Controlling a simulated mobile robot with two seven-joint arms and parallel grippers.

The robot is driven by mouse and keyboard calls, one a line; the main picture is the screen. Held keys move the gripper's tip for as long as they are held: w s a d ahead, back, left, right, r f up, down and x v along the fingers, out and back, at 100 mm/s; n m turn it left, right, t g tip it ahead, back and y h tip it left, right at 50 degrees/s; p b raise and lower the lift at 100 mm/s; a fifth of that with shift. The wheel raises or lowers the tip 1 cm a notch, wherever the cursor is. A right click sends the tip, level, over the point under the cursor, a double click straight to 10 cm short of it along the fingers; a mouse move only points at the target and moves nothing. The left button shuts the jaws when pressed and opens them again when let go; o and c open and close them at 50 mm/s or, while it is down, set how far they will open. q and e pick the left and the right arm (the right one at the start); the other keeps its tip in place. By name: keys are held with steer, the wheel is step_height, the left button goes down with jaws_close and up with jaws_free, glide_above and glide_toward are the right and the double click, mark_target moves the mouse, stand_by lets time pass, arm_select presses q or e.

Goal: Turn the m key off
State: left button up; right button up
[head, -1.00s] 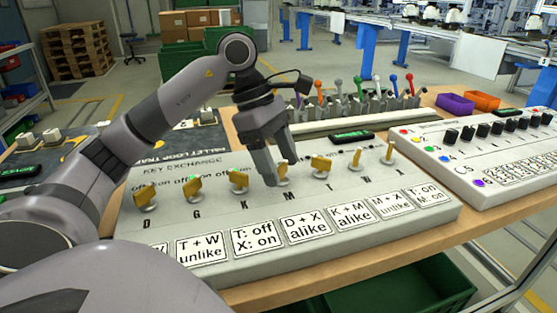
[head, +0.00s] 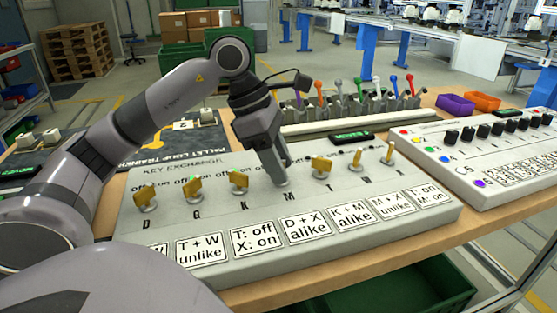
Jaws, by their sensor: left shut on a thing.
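The key panel (head: 290,228), a pale sloped board headed KEY EXCHANGE, holds a row of brass keys on round bases. The fourth key from the left stands above the letter M; my left gripper (head: 282,178) is shut on this M key. The fingers come down from above and hide most of it, so I cannot tell its turn angle. The neighbouring K key (head: 238,180) and T key (head: 321,167) stand free on either side. My right gripper is not in view.
White rule cards (head: 253,238) line the panel's front. A rack of coloured levers (head: 358,98) stands behind. A knob panel (head: 490,150) is at the right, with purple (head: 455,105) and orange (head: 483,101) bins behind it.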

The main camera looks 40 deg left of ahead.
arm_select(q)
steer(key=n+t+y, duration=0.1)
steer(key=n, duration=0.2)
steer(key=shift+s+d+n, duration=0.1)
steer(key=shift+n, duration=0.3)
steer(key=n+t+y+p, duration=0.1)
steer(key=n, duration=0.2)
steer(key=shift+d+r+n, duration=0.1)
steer(key=shift+n, duration=0.2)
steer(key=n+y+p, duration=0.1)
steer(key=n, duration=0.3)
steer(key=shift+d+y, duration=0.1)
steer(key=shift+y, duration=0.3)
steer(key=shift+n+y, duration=0.6)
steer(key=shift+n, duration=1)
steer(key=shift+p, duration=0.3)
steer(key=o, duration=1.1)
steer(key=shift+c, duration=0.2)
